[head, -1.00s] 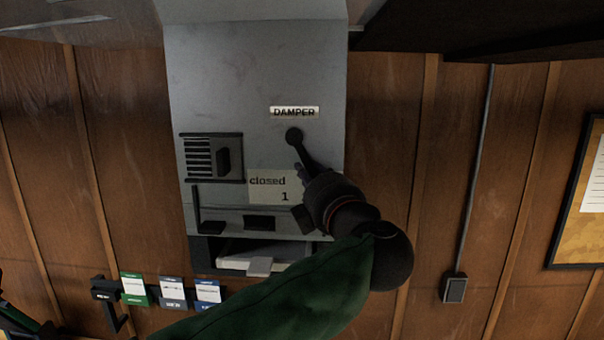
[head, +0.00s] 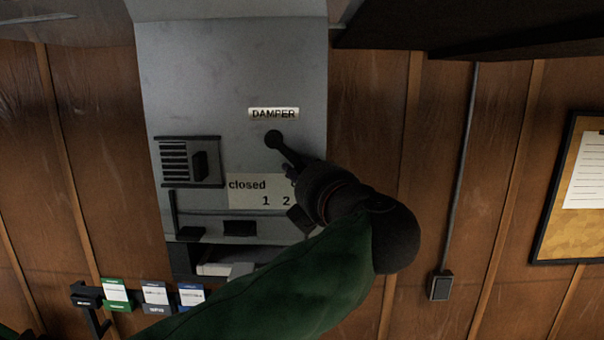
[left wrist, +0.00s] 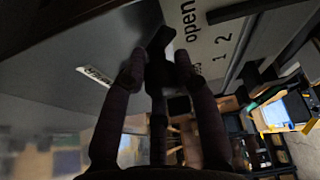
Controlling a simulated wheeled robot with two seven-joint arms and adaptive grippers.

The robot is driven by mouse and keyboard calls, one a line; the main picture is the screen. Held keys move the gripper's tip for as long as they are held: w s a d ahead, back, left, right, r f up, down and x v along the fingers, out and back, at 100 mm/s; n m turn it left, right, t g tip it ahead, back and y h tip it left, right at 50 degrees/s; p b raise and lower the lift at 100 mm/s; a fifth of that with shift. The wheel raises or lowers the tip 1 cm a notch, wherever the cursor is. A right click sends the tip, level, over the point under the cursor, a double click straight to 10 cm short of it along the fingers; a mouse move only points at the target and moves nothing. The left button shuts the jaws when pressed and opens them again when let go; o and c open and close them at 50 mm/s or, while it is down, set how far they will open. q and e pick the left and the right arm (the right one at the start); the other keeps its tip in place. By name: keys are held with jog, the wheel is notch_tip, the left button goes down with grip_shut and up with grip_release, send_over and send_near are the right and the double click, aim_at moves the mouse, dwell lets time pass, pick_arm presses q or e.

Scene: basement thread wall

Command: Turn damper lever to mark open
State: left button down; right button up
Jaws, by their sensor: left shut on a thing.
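The dark damper lever (head: 286,152) has its round pivot on the grey metal duct, below a plate lettered DAMPER (head: 273,114). It slants down to the right. My left gripper (head: 302,174) is shut on its lower end. A pale mark plate (head: 247,190) below the pivot shows "closed", 1 and 2; my gripper hides its right part. In the left wrist view the lever (left wrist: 158,75) lies between the two fingers, and the mark plate (left wrist: 207,28) shows "open", 1 and 2. The lever's tip is past the 2 side, short of "open". My right gripper is not in view.
A vented box (head: 187,161) and a small shelf sit left of the mark plate on the grey duct (head: 230,70). Small cards (head: 155,293) hang lower left. A cork board (head: 570,215) hangs at right.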

pick_arm(q)
jog(key=shift+f, duration=0.1)
jog(key=c, duration=1)
grip_release()
jog(key=v, duration=1.2)
jog(key=shift+a, duration=0.1)
